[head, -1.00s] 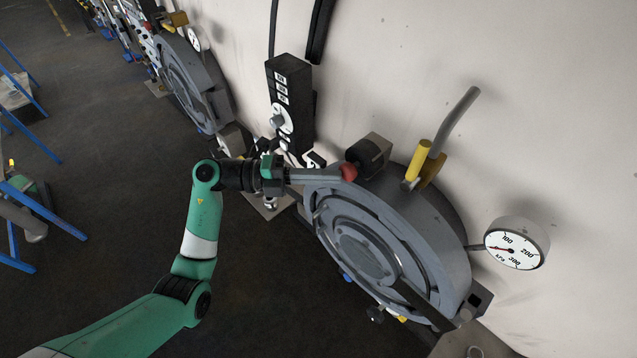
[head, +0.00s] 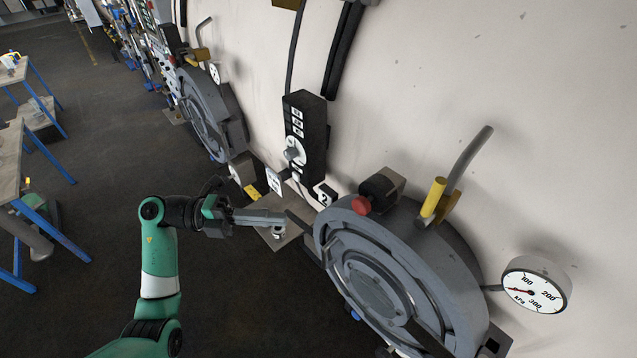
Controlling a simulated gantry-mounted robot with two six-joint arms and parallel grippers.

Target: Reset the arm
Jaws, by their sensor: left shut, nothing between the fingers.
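My left arm, green and white, comes in from the lower left in the head view. Its left gripper (head: 283,219) is shut and empty, with its fingers pointing right. It is just left of the large round grey machine door (head: 375,280), and I see a small gap between them. The red button (head: 362,205) on a dark box (head: 383,187) sits at the top of the door, to the right of the gripper and apart from it. My right gripper is not in view.
A black control box (head: 305,135) with a dial hangs on the pale wall above the gripper. A yellow-handled lever (head: 433,198) and a pressure gauge (head: 535,287) are at the right. A second round door (head: 205,115) stands further back. Blue-legged tables (head: 45,160) are at the left. The dark floor between is clear.

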